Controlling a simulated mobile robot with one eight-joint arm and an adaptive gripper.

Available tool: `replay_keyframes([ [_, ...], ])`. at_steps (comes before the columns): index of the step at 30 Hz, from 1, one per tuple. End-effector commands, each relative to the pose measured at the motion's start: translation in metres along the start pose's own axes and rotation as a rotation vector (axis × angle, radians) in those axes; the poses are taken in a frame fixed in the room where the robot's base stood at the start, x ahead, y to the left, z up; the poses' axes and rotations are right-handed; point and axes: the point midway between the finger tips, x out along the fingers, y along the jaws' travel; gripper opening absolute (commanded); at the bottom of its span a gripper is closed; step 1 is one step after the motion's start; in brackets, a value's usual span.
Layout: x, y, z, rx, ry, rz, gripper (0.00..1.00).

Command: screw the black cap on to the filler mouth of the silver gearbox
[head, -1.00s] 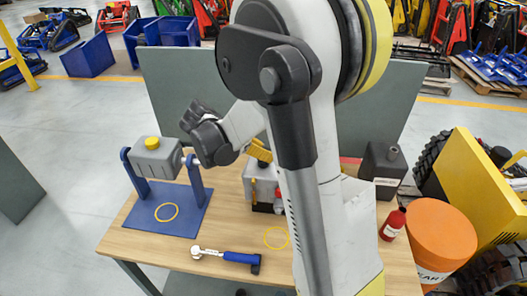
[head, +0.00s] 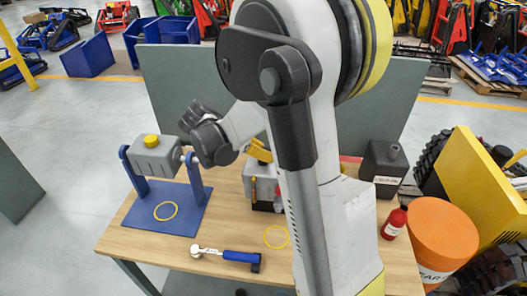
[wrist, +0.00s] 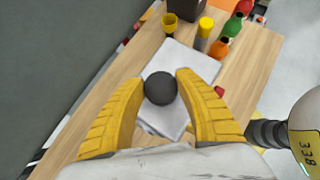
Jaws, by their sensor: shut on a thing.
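The black cap (wrist: 160,88) shows as a dark round top in the wrist view. My gripper (wrist: 161,83) is shut on it, with one yellow finger on each side. A silver box (wrist: 183,62), which looks like the silver gearbox, lies below the cap. In the head view this silver gearbox (head: 264,172) stands mid-table, partly hidden behind my arm, with yellow finger parts by it. The filler mouth is hidden, and I cannot tell whether the cap touches it.
A grey gearbox (head: 155,160) with a yellow cap (head: 152,140) sits on a blue stand (head: 150,213) at left. A ratchet tool (head: 226,254) lies at the front. A dark canister (head: 384,166) and red bottle (head: 394,222) stand at right. A grey panel (head: 170,85) rises behind.

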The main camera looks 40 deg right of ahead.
Motion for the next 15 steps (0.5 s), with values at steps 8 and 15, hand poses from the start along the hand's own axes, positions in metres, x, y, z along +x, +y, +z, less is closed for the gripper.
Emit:
replay_keyframes([
  [8,0.0058,0.0002,-0.0057,0.0,0.0,0.0,0.21],
  [15,0.0101,0.0004,-0.0099,0.0,0.0,0.0,0.21],
])
